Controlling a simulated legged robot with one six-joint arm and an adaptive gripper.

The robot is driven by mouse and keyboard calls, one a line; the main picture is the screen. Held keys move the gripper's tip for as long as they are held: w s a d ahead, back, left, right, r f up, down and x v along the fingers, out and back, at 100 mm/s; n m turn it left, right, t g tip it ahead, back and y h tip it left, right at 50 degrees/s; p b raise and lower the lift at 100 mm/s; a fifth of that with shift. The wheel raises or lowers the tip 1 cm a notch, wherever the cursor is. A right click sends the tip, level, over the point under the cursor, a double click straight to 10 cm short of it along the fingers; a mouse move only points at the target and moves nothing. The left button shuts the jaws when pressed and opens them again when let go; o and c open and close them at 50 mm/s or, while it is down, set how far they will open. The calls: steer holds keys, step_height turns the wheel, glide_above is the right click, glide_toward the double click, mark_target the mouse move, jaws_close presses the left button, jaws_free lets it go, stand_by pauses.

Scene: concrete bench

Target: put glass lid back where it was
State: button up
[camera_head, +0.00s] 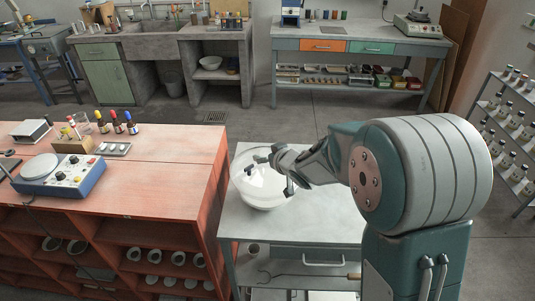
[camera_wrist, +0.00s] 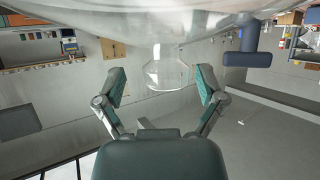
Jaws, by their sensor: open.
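The glass lid (camera_head: 262,186) is a clear, rounded piece at the left part of the grey table in the head view. Its clear body (camera_wrist: 150,18) fills the top of the wrist view, with a glass knob (camera_wrist: 166,72) pointing toward my gripper. My gripper (camera_wrist: 163,84) is open, one finger on each side of the knob, with a visible gap at both sides. In the head view my gripper (camera_head: 272,165) is right at the lid and partly covers it. What lies under the lid is hard to tell through the glass.
The grey table (camera_head: 310,228) has a bare top to the right and front of the lid. A red-orange bench (camera_head: 165,180) stands close at the left, with a blue device (camera_head: 60,176) and small bottles on it. A blue part (camera_wrist: 247,52) shows at right in the wrist view.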

steer(key=shift+a+r, duration=0.1)
steer(key=shift+a, duration=0.05)
steer(key=s+d+r+m+h, duration=0.35)
steer(key=s+d+r, duration=0.25)
steer(key=s+d, duration=0.3)
steer(key=s+d+r+m+h, duration=0.2)
steer(key=s+d+r+h, duration=0.35)
steer(key=s+d, duration=0.4)
steer(key=s+a+g+y, duration=0.1)
steer(key=s+g, duration=0.4)
steer(key=s, duration=1)
steer(key=shift+s+a+f+m+y, duration=0.3)
steer(key=shift+f+m+y, duration=0.15)
steer(key=shift+y, duration=0.15)
stand_by(0.3)
